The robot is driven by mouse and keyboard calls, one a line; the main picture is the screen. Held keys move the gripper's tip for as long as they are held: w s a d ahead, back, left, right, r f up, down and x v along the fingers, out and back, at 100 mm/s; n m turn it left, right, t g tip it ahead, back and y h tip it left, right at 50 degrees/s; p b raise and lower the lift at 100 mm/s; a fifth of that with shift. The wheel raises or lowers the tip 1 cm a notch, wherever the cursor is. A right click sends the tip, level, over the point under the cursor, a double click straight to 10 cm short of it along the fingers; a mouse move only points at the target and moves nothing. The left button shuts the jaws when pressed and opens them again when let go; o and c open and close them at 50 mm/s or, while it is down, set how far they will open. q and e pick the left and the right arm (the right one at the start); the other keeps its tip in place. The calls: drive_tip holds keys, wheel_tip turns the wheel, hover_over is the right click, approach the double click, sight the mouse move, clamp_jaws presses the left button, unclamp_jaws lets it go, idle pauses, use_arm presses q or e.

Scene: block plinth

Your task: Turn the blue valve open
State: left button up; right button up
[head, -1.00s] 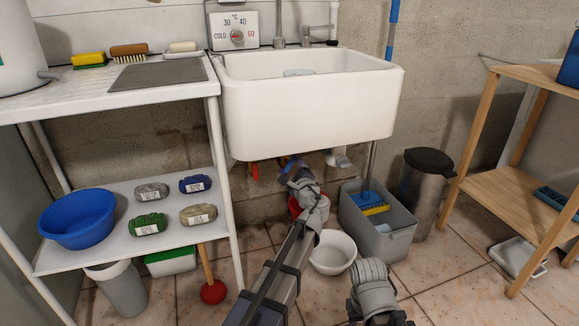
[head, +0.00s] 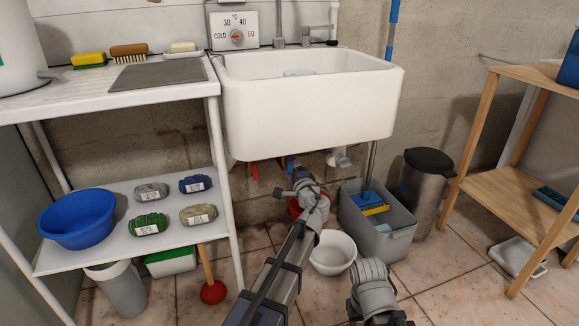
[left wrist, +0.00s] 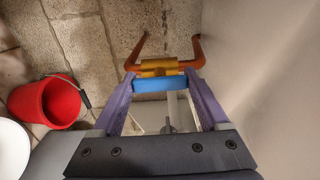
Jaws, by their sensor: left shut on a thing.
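My left gripper (head: 292,164) is under the white sink, at the pipework near the wall. In the left wrist view its two purple fingers (left wrist: 160,92) are shut on the ends of the blue valve handle (left wrist: 160,84). The handle is a flat blue bar and lies about parallel to the brass valve body (left wrist: 158,67) just behind it. Orange-brown copper pipe (left wrist: 196,50) bends away on both sides of the body. In the head view my gripper and wrist mostly hide the valve. My right gripper is not in view; only part of the right arm shows.
The sink (head: 310,110) hangs over the gripper. A red bucket (left wrist: 47,102) and a white bowl (head: 333,252) stand on the floor close to my left arm. A grey tub (head: 400,240) is to the right. A red pipe or handle (head: 255,171) hangs left of the gripper.

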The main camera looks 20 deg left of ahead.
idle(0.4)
use_arm(q)
drive_tip(key=o, duration=1.2)
drive_tip(key=shift+o, duration=0.2)
drive_tip(key=shift+s, duration=0.1)
drive_tip(key=v, duration=0.7)
drive_tip(key=shift+s+d, duration=0.25)
drive_tip(key=shift+s, duration=0.05)
